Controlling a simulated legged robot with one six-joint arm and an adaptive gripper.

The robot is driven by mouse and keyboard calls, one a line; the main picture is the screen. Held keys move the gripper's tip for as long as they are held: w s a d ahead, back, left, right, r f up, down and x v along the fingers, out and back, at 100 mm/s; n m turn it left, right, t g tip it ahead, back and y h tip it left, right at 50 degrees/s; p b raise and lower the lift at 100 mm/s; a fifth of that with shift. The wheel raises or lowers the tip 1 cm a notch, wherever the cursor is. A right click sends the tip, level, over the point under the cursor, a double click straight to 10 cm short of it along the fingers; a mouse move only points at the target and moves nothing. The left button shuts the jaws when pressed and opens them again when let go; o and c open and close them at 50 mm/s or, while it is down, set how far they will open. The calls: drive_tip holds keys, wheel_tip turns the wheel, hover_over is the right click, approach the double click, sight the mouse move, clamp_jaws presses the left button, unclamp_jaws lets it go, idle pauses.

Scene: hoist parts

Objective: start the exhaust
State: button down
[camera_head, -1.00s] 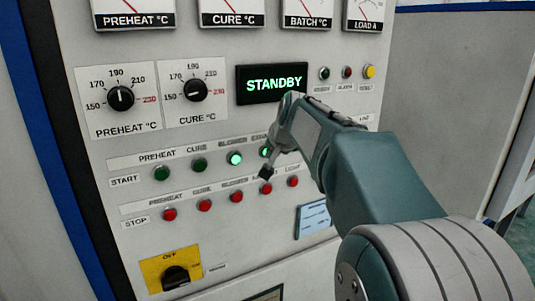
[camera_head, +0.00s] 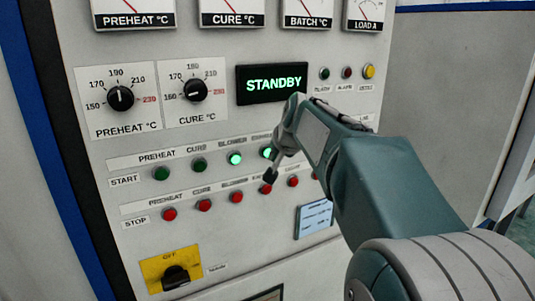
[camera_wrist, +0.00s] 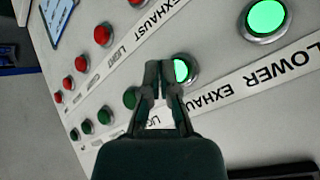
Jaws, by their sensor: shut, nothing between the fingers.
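The exhaust start button (camera_head: 268,153) is the rightmost visible one in the upper row and glows bright green in the head view, partly beside my gripper. In the wrist view the glowing exhaust button (camera_wrist: 181,70) is just right of my fingertips, partly covered by them. My gripper (camera_head: 270,175) is shut and empty, its tips in front of the panel, low and near that button. In the wrist view my gripper (camera_wrist: 160,66) shows both fingertips together. I cannot tell whether they touch the panel.
The blower start button (camera_head: 235,158) is also lit green; the preheat (camera_head: 162,173) and cure (camera_head: 199,165) start buttons are dark green. Red stop buttons (camera_head: 204,205) run below. The display (camera_head: 271,84) reads STANDBY. A yellow switch plate (camera_head: 171,268) is lower left.

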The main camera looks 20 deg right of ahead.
drive_tip(key=s, duration=0.5)
idle(0.3)
idle(0.4)
drive_tip(key=s+a+f+n+g, duration=0.1)
drive_tip(key=s+a+f+n, duration=0.1)
drive_tip(key=s+a+f, duration=0.3)
drive_tip(key=s+a+f+n+g, duration=0.1)
drive_tip(key=s+a+f+n, duration=0.2)
drive_tip(key=s, duration=0.7)
drive_tip(key=s+a+f+n+g, duration=0.1)
drive_tip(key=s+a+f+n, duration=0.2)
drive_tip(key=s+a+f, duration=0.3)
drive_tip(key=shift+s+a+f+y, duration=0.3)
drive_tip(key=shift+s, duration=0.9)
